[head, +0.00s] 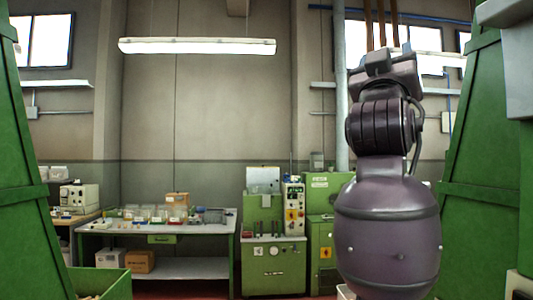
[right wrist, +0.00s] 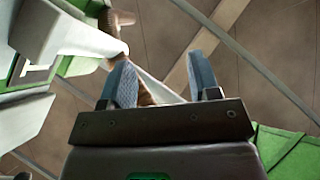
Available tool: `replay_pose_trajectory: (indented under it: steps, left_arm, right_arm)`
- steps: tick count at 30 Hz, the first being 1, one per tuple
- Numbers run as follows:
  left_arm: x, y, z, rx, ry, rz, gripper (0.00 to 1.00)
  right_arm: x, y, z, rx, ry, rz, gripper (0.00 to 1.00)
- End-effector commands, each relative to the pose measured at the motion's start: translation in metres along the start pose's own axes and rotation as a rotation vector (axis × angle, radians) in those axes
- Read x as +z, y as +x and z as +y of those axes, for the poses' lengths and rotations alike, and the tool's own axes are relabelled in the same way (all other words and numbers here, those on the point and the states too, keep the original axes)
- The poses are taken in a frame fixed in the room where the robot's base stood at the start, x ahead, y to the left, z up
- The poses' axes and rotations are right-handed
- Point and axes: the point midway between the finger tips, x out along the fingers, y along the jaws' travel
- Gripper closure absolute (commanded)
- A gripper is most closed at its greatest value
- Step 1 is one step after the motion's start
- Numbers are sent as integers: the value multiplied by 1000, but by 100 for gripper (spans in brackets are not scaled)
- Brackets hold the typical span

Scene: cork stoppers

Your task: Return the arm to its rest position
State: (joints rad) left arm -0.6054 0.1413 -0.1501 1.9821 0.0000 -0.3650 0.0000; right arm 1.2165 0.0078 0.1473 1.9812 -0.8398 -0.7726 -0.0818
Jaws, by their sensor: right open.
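My right arm (head: 388,225) rises at the right of the head view, with its dark upper links bent near the top. I cannot make out its fingertips there. In the right wrist view my right gripper (right wrist: 163,84) has its two blue-grey fingers spread wide apart. No object is clearly held; a brown and white shape shows behind the left finger, and I cannot tell what it is. My left gripper is in neither view. No cork stopper can be made out.
Tall green machine sides stand at the left (head: 30,170) and right (head: 485,150). A workbench (head: 155,228) with boxes and trays and a green machine (head: 272,265) stand at the far wall. A green bin (head: 105,284) is at lower left. A lamp (head: 197,46) hangs above.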

Motion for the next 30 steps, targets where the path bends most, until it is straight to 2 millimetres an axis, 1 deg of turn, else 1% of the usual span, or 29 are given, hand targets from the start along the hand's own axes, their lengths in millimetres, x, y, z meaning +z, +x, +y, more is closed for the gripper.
replay_pose_trajectory:
  steps: [1,2,3,5,6,8,9,11,12,14,15,17,18,20,21,23,24,26,27,29,30]
  left_arm:
    - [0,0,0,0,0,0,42]
    - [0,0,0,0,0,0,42]
    - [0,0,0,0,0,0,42]
    - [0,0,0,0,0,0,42]
    - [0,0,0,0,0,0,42]
    - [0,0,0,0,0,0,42]
    - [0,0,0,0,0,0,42]
    - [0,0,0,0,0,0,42]
    - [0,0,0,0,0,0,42]
    - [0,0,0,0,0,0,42]
    - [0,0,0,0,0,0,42]
    - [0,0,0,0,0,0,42]
    - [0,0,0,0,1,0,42]
    - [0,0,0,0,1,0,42]
    - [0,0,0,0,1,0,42]
    - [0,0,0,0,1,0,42]
    - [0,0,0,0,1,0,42]
    - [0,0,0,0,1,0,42]
    - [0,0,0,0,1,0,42]
    - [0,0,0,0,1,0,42]
    - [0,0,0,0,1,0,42]
  right_arm:
    - [22,-8,-15,-53,5,-1,44]
    - [33,-13,-23,-84,13,1,44]
    - [49,-21,-34,-123,25,0,44]
    - [72,-33,-48,-180,42,-6,44]
    - [88,-42,-57,-216,54,-13,44]
    - [111,-56,-68,-267,72,-27,44]
    - [127,-67,-75,-300,85,-37,44]
    - [151,-84,-85,-348,105,-58,44]
    - [167,-95,-90,-377,119,-74,44]
    - [190,-114,-97,-418,138,-100,44]
    - [206,-127,-100,-445,151,-120,44]
    - [229,-147,-105,-481,169,-152,44]
    - [244,-161,-107,-504,181,-174,44]
    - [266,-184,-109,-537,199,-211,44]
    - [281,-198,-109,-556,210,-236,44]
    - [302,-222,-109,-584,227,-278,44]
    - [316,-238,-109,-601,238,-306,44]
    - [336,-263,-106,-624,252,-351,44]
    - [349,-280,-104,-638,261,-382,44]
    - [367,-306,-99,-658,273,-429,44]
    - [379,-323,-96,-669,278,-462,44]
